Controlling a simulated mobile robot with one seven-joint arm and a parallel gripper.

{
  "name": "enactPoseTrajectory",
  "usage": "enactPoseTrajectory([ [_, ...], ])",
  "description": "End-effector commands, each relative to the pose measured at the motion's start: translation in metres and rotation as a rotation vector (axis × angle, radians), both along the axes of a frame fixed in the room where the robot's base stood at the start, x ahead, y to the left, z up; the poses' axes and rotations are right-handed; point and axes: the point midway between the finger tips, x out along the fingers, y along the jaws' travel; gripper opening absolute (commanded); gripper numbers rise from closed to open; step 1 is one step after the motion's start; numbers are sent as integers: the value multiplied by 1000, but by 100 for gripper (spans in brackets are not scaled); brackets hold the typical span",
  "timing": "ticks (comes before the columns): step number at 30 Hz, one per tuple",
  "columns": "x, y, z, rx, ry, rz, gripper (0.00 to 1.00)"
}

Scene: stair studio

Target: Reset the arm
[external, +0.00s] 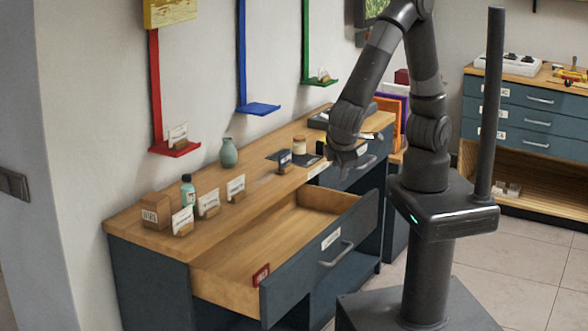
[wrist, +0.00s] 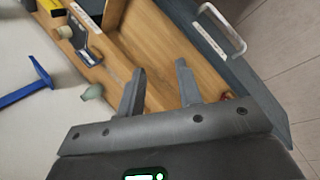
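My gripper (external: 345,162) is above the workbench and its open drawer, with my arm bent downward. In the wrist view my gripper (wrist: 158,82) has its two fingers spread apart with nothing between them. The wooden drawer (external: 225,275) of the dark blue bench (external: 150,285) is pulled out. It holds a small red thing (external: 261,275) near its front corner. The drawer interior (wrist: 160,45) also shows behind the fingers in the wrist view.
A green vase (external: 228,153), a bottle (external: 187,191), a wooden block (external: 156,211) and several card holders stand on the bench top. Red (external: 175,149), blue (external: 259,109) and green (external: 320,81) wall shelves hang behind. The drawer handle (external: 337,254) juts outward. Floor lies clear at right.

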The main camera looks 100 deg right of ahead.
Motion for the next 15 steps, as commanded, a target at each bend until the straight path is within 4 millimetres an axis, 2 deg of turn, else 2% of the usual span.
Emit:
enactPoseTrajectory([
  [3, -3, -17, 21, 85, -28, -22, 32],
  [15, -24, -66, 80, 335, -172, -47, 32],
])
